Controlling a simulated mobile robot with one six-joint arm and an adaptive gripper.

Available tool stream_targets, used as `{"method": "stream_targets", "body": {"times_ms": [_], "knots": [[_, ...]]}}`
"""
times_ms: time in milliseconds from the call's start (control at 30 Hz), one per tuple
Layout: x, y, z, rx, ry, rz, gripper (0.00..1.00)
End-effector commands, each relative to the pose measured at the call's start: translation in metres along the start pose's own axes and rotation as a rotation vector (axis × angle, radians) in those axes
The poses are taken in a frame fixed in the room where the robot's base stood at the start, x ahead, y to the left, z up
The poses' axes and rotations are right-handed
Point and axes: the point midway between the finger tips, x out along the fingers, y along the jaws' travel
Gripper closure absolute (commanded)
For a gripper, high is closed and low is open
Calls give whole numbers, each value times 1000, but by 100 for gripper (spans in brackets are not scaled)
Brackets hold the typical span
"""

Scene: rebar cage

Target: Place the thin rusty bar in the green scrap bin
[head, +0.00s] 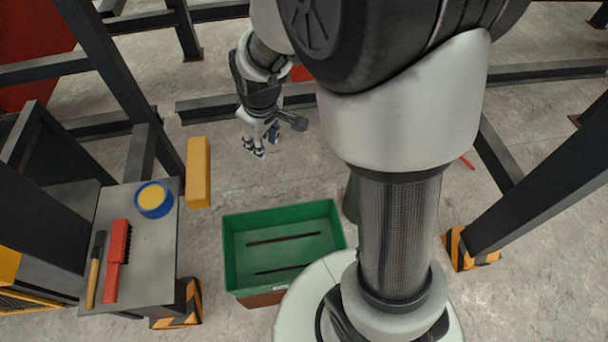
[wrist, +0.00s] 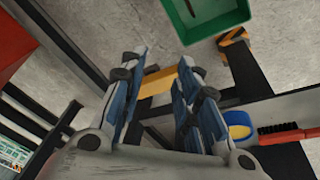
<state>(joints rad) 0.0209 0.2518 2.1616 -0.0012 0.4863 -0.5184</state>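No other thin rusty bar is clearly visible.
A grey bench (head: 150,255) at left carries a blue-and-yellow tin (head: 154,199), a red brush (head: 117,260) and a wooden-handled tool (head: 95,270). A yellow block (head: 198,172) is beside it. Dark steel posts and beams surround the area. The floor between gripper and bin looks clear.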

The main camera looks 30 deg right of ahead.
Motion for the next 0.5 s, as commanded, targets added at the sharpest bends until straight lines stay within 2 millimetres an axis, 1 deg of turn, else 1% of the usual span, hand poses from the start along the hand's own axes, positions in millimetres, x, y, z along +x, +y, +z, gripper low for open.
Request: {"method": "stream_targets", "body": {"times_ms": [33, 67, 100, 167, 200, 267, 300, 400, 500], "knots": [[-30, -4, 6, 38, 22, 12, 70], [-45, -7, 11, 64, 30, 15, 70], [-64, -12, 18, 98, 41, 19, 70], [-90, -20, 32, 149, 56, 25, 70], [-106, -26, 42, 183, 66, 28, 70], [-128, -36, 57, 233, 83, 33, 70], [-141, -43, 68, 268, 94, 35, 70], [-166, -59, 97, 348, 119, 38, 70], [-182, -74, 122, 415, 139, 39, 70]]}}
